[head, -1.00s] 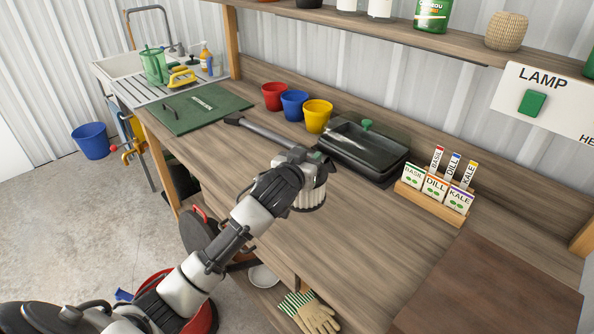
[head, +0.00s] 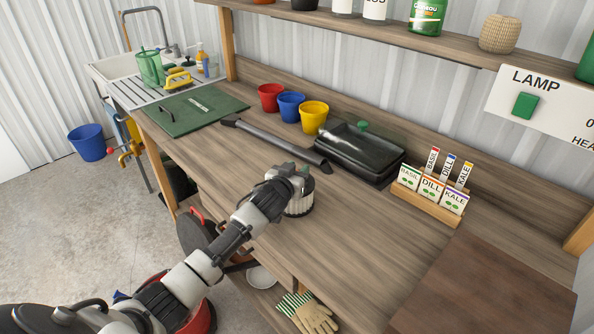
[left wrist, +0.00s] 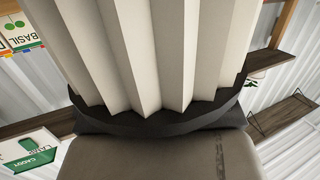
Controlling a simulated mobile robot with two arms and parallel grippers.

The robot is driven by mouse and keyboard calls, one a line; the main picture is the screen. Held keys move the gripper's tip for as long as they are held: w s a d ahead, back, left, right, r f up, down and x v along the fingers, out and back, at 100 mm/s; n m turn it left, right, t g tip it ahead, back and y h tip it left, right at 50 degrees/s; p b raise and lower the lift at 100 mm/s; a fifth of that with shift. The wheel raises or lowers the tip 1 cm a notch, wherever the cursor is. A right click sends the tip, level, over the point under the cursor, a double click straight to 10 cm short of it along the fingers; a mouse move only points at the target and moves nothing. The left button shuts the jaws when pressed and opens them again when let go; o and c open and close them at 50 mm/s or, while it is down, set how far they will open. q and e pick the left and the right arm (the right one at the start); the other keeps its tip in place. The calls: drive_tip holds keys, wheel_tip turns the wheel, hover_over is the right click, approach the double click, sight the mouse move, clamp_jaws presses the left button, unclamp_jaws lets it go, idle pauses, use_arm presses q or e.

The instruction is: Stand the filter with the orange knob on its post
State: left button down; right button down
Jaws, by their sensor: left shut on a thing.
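A pleated off-white filter (head: 299,205) with dark rims is in my left gripper (head: 291,182), over the middle of the workbench. In the head view the gripper covers its upper part. I cannot tell whether its base touches the bench. In the left wrist view the filter's pleats (left wrist: 150,50) and dark rim fill the picture, close to the camera. My left gripper is shut on it. I see no orange knob and no clear post in these views. My right gripper is not in view.
A dark tube (head: 275,143) lies behind the filter, by a black lidded tray (head: 352,157). Red, blue and yellow pots (head: 314,118) stand at the back. A seed-packet rack (head: 427,205) stands to the right. The bench front is clear.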

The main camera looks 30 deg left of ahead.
use_arm(q)
drive_tip(key=shift+f, duration=0.15)
drive_tip(key=c, duration=0.8)
unclamp_jaws()
